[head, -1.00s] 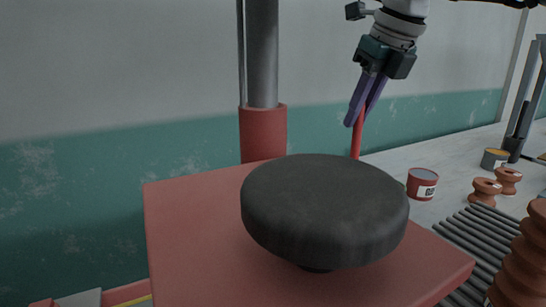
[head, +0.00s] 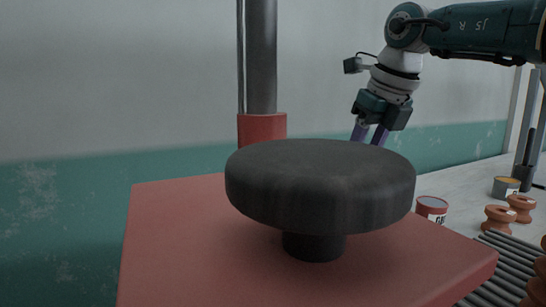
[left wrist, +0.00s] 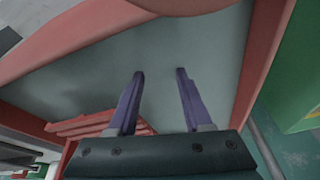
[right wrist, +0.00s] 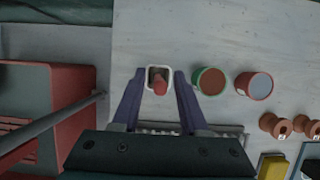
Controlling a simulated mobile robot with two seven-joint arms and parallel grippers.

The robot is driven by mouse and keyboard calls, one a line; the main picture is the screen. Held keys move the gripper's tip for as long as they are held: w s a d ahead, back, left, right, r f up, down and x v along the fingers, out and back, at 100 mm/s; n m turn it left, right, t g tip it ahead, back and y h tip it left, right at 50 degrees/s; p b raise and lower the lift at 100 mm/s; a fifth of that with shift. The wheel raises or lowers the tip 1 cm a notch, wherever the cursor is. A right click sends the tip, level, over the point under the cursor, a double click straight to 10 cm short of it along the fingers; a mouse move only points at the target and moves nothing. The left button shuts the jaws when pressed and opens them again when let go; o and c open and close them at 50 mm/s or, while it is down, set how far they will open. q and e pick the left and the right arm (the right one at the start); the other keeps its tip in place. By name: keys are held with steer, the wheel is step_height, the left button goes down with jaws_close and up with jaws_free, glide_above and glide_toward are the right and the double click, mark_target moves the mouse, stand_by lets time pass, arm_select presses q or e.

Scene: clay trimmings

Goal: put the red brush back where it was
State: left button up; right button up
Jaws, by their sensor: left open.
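In the right wrist view the red brush (right wrist: 160,86) shows end-on as a red handle, standing inside a white-rimmed square holder (right wrist: 151,72) on the pale worktop (right wrist: 225,35). My right gripper (right wrist: 160,88) is open, with its purple fingers on either side of the brush and a gap at each side. In the head view the right gripper (head: 370,134) points down behind the dark round wheel, which hides the fingertips' lower surroundings and the brush. My left gripper (left wrist: 160,75) is open and empty in the left wrist view, and out of the head view.
The dark wheel (head: 320,185) stands on a red slab (head: 180,250) in front. A green-rimmed pot (right wrist: 211,80) and a red can (right wrist: 255,86) stand right of the holder. Orange spools (right wrist: 270,124) and a yellow block (right wrist: 272,166) lie further right. A red bin (right wrist: 75,90) is at left.

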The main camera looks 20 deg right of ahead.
steer(key=v, duration=1.2)
steer(key=shift+r, duration=0.2)
